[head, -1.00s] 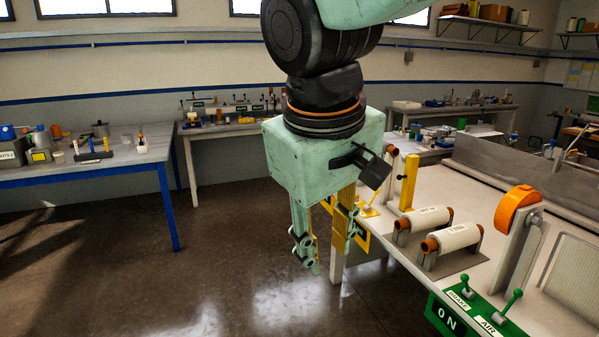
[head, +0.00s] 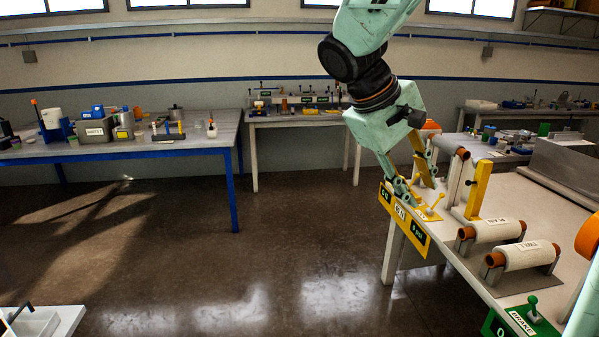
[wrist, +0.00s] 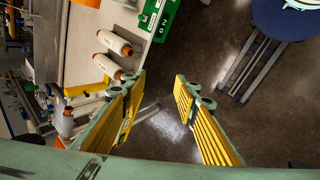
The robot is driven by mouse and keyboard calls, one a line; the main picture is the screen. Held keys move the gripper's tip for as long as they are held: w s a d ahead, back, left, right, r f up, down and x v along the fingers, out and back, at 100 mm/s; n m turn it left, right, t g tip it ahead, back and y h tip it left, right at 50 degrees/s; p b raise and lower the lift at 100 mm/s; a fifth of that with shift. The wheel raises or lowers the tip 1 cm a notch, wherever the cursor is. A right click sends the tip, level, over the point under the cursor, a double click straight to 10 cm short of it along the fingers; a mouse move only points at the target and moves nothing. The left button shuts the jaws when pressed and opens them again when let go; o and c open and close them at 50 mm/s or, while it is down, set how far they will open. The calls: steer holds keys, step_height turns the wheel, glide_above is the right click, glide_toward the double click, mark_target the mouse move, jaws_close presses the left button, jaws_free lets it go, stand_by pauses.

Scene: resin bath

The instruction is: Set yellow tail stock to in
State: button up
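The yellow control panel (head: 419,239) with dark green labels hangs on the near left edge of the bench. Small yellow levers (head: 436,202) stand on a yellow plate above it; which one is the tail stock lever I cannot tell. A yellow upright post (head: 479,190) stands just to their right, and it also shows in the wrist view (wrist: 88,88). My gripper (head: 416,188) points down over the panel and levers, close to them; contact cannot be told. In the wrist view my gripper (wrist: 160,83) is open, with only floor seen between its fingertips. The left finger partly hides the panel.
Two white rolls (head: 498,231) (head: 524,255) lie on stands on the bench, right of the post. A green panel with a brake lever (head: 532,308) is nearer. A blue-legged table (head: 200,142) stands at the back left.

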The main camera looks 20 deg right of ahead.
steer(key=w+d+f+n+g+h+p, duration=0.1)
steer(key=w+d+f+h, duration=0.1)
steer(key=w+d, duration=0.65)
steer(key=w+d+f+g+h, duration=0.15)
steer(key=w+d, duration=0.35)
steer(key=d, duration=0.7)
steer(key=w+d+f+n+h+p, duration=0.1)
steer(key=w+d+f+h, duration=0.2)
steer(key=w+d, duration=0.55)
steer(key=n+t+h+p, duration=0.1)
steer(key=n+t+h, duration=0.1)
steer(key=n+h, duration=0.25)
glide_toward(466, 183)
steer(key=shift+a+f+m, duration=0.15)
steer(key=shift+a+m, duration=0.1)
steer(key=shift+a, duration=0.9)
steer(key=shift+s, duration=0.1)
steer(key=shift+s+d+b, duration=0.15)
steer(key=shift+d+b, duration=0.2)
steer(key=shift+d, duration=3.1)
steer(key=shift+s+d+b, duration=0.15)
steer(key=shift+d+b, duration=0.2)
steer(key=shift+d, duration=3.1)
jaws_close()
